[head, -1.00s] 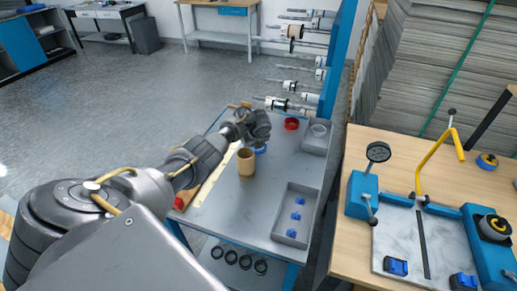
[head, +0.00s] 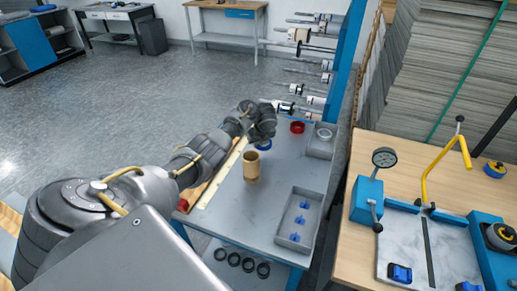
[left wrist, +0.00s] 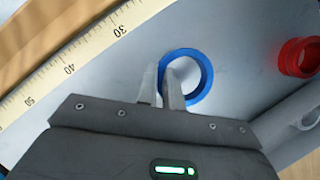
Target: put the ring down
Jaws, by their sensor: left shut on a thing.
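The blue ring (head: 265,146) is at the far part of the grey cart top, beyond a brown cardboard core (head: 251,166). My left gripper (head: 263,133) is over it and partly hides it. In the left wrist view the two fingers (left wrist: 171,88) are shut on the near wall of the blue ring (left wrist: 208,75), one finger inside and one outside. The ring looks flat, close to the cart surface; I cannot tell whether it touches. My right gripper is not in view.
A red ring (head: 297,127) stands right of the blue one, beside a small grey tray (head: 315,151). A long tray (head: 285,240) holds blue pieces. A ruler (left wrist: 75,60) lies along the cart's left side. The cart's middle is clear.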

